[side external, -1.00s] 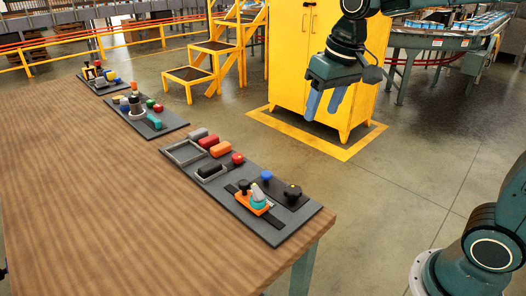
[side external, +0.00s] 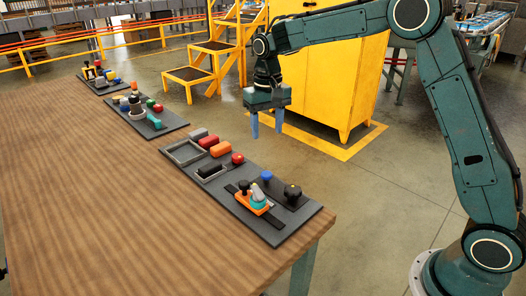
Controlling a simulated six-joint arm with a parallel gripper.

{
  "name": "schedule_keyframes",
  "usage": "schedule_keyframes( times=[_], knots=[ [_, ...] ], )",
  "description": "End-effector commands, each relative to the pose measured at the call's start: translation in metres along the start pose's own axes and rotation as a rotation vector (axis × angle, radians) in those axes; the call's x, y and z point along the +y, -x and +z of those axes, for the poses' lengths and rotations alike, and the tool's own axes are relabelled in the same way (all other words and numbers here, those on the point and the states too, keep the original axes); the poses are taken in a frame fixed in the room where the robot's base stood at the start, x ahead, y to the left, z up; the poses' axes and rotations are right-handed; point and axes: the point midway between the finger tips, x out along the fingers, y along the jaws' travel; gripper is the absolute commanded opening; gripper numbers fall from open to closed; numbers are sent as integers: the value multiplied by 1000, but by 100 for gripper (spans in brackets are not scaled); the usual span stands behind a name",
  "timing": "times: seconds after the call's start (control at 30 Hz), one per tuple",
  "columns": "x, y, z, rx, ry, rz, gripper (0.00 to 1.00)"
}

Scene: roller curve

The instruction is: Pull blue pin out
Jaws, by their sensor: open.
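A small blue knob (side external: 266,177), which looks like the blue pin's head, stands on a black plate at the right part of the nearest grey board (side external: 272,234). Whether it is seated in a hole is too small to tell. My gripper (side external: 266,131) hangs in the air with its two blue fingers pointing down. It is open and empty, above and beyond the board, apart from everything on it.
An orange fixture with a teal part (side external: 257,200) and a black knob (side external: 292,193) flank the blue knob. A red knob (side external: 237,159) and several blocks lie farther left. Two more boards stand behind. A yellow cabinet (side external: 335,75) stands behind my arm.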

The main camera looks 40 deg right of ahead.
Motion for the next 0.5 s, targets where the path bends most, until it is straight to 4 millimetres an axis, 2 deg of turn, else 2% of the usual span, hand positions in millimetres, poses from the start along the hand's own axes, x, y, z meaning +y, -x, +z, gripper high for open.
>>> schedule_keyframes(
  times=[0.3, 0.5],
  knots=[
    [0, -4, -1, -2, -2, 1, 51],
    [0, -16, -1, -4, -1, 1, 51]
  ],
)
